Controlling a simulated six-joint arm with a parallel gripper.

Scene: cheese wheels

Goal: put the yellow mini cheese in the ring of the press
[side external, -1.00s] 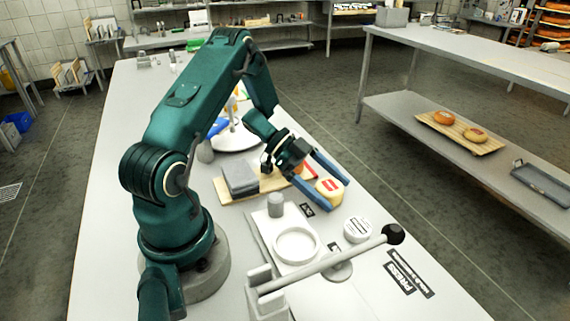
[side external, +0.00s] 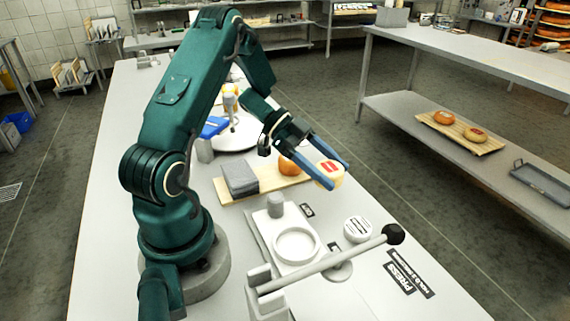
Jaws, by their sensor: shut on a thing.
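My gripper (side external: 338,177) is shut on the yellow mini cheese (side external: 329,171), which has a red label on top. It holds the cheese in the air, to the right of the wooden board and behind the press as seen here. The white ring (side external: 296,258) of the press lies on the press's pale plate, and its inside looks empty. The press's lever (side external: 330,262) slants across in front of the ring and ends in a black knob (side external: 393,234).
A wooden board (side external: 268,180) carries a grey block (side external: 240,179) and an orange cheese (side external: 290,165). A grey cylinder (side external: 275,205) stands on the press plate behind the ring. A white labelled round (side external: 357,229) lies right of the ring. Black PRESS labels (side external: 405,277) lie at the right edge.

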